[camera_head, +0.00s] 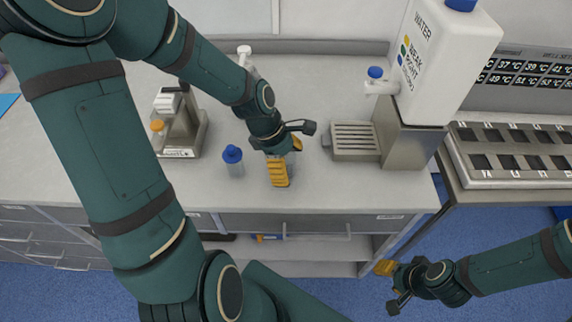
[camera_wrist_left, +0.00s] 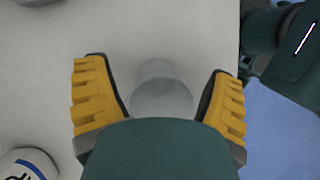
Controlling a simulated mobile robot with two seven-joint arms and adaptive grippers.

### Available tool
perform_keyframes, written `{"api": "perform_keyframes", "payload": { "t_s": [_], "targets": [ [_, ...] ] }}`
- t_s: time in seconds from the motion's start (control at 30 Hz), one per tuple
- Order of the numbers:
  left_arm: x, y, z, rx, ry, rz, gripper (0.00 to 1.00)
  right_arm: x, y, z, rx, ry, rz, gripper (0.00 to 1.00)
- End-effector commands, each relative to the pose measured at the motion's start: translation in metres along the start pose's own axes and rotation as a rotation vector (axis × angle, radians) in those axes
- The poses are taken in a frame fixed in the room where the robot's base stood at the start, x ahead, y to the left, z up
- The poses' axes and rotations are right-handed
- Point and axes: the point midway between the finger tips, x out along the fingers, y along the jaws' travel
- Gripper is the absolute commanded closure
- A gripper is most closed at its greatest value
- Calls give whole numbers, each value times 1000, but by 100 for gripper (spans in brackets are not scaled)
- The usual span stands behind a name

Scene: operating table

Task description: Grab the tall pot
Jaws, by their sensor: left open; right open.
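A pale, see-through round pot (camera_wrist_left: 160,92) stands upright on the white counter, between the yellow fingers of my left gripper (camera_wrist_left: 158,98) in the left wrist view. The fingers are open on either side, with a gap at each. In the head view my left gripper (camera_head: 283,168) points down near the counter's front edge and hides most of the pot. My right gripper (camera_head: 390,288) is open and empty, low in front of the counter, over the blue floor.
A small blue-capped bottle (camera_head: 234,162) stands just left of my left gripper. A water dispenser (camera_head: 445,60) with a slatted drip tray (camera_head: 356,138) stands to the right. A grey-brown device (camera_head: 182,125) stands further left. The counter's front edge is close.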

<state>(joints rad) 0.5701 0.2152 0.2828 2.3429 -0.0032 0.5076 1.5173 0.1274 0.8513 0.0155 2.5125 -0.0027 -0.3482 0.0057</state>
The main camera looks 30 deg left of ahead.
Motion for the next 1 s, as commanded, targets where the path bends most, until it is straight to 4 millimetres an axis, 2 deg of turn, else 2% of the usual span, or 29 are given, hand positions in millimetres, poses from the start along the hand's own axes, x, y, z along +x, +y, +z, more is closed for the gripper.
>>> {"api": "perform_keyframes", "payload": {
  "t_s": [0.13,0.17,0.3,0.37,0.77,0.87,1.0],
  "targets": [
    [-1,0,0,0,0,0,17,0,0,0,0,0,0,53],
    [-1,0,0,0,0,0,21,-1,0,0,0,0,0,53],
    [-1,0,0,0,0,0,70,0,0,0,0,0,0,53],
    [-1,0,0,0,0,0,90,0,0,0,0,0,0,53],
    [-4,0,1,1,1,1,91,-1,0,0,0,0,0,53],
    [-14,1,5,2,1,3,91,-5,-2,-1,1,1,0,53],
    [-38,1,15,3,2,5,91,-12,-5,-3,2,5,1,53]
  ]
}}
